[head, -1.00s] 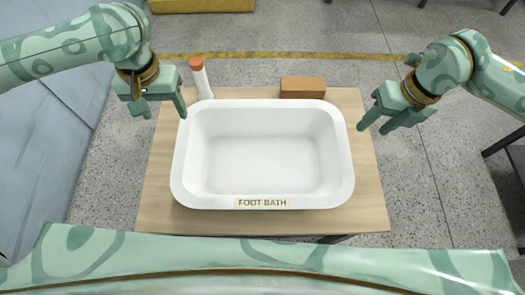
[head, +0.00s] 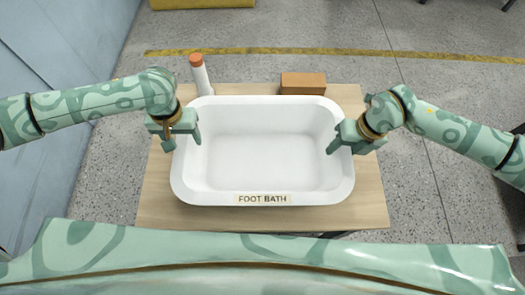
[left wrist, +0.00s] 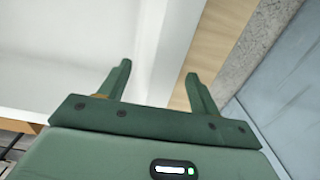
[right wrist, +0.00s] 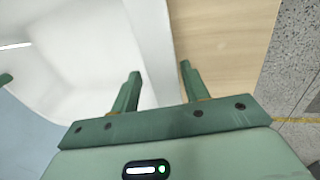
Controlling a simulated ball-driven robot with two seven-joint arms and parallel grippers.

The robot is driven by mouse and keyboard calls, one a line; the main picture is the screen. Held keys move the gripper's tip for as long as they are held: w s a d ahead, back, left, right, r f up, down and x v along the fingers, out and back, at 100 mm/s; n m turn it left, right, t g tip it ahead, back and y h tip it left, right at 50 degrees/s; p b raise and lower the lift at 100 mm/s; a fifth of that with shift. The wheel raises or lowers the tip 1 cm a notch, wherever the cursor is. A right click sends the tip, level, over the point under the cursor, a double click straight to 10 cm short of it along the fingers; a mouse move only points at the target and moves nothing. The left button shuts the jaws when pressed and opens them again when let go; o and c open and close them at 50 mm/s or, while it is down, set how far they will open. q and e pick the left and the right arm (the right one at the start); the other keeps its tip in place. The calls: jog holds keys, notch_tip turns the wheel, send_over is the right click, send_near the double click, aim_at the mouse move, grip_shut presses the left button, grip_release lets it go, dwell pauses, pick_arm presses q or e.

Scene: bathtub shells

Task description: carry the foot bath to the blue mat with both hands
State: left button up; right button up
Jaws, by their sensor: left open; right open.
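The foot bath (head: 262,160) is a white rectangular tub with a "FOOT BATH" label on its near side, standing upright and empty on a wooden table. My left gripper (head: 183,140) is open at the tub's left rim. In the left wrist view its fingers (left wrist: 158,82) lie either side of the white wall (left wrist: 152,60). My right gripper (head: 340,146) is open at the right rim. In the right wrist view its fingers (right wrist: 160,85) also lie either side of the wall (right wrist: 153,50). I cannot tell whether the fingers touch it. No blue mat is seen for certain.
The wooden table (head: 160,210) has a white bottle with an orange cap (head: 199,75) at its back left and a brown box (head: 303,83) behind the tub. A yellow object (head: 200,3) is on the floor at the far edge. Grey floor lies open behind the table.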

pick_arm(q)
jog(key=shift+f, duration=1.1)
pick_arm(e)
jog(key=shift+x, duration=1.1)
pick_arm(q)
jog(key=c, duration=0.7)
pick_arm(e)
jog(key=c, duration=0.7)
pick_arm(q)
jog(key=c, duration=0.5)
pick_arm(e)
grip_shut()
pick_arm(q)
jog(key=shift+d+r, duration=0.1)
jog(key=shift+d, duration=0.05)
grip_shut()
pick_arm(e)
jog(key=shift+a+r, duration=0.1)
